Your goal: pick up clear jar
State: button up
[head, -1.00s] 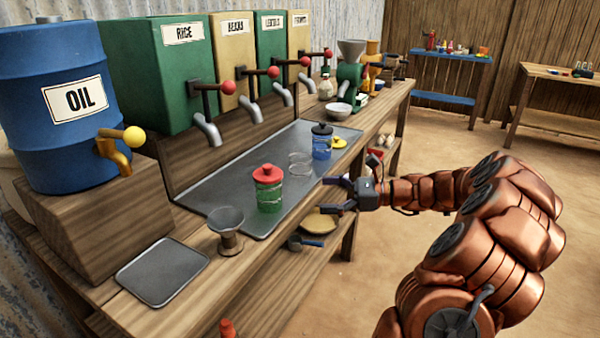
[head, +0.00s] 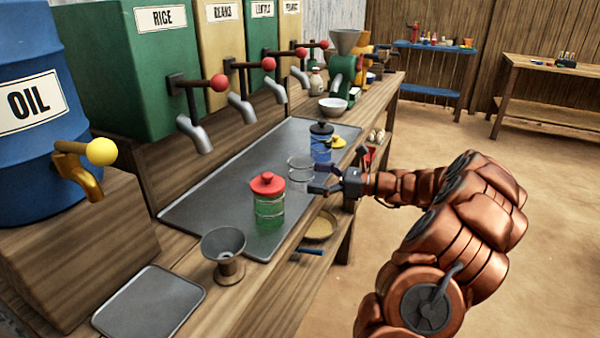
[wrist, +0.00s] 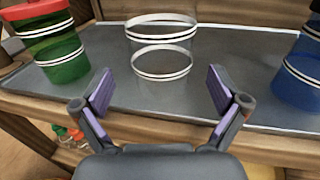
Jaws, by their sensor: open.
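The clear jar (head: 300,169) is a lidless see-through jar with white bands. It stands upright on the metal tray (head: 205,205), between a green jar with a red lid (head: 268,200) and a blue jar with a black lid (head: 321,143). It also shows in the wrist view (wrist: 161,45), ahead of and centred between my fingers. My gripper (head: 325,180) is open and empty at the tray's front edge, just short of the clear jar. In the wrist view the fingers (wrist: 162,92) are spread wider than the jar, with a gap before it.
A grey funnel (head: 223,248) stands at the front left. Taps with red knobs (head: 219,83) overhang the tray's back. A shallow bowl (head: 320,226) sits below the counter edge.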

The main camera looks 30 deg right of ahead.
aim_at(301, 174)
jog(key=x, duration=0.4)
jog(key=shift+w+r, duration=0.1)
jog(key=shift+r, duration=0.05)
jog(key=shift+d, duration=0.1)
jog(key=c, duration=1.4)
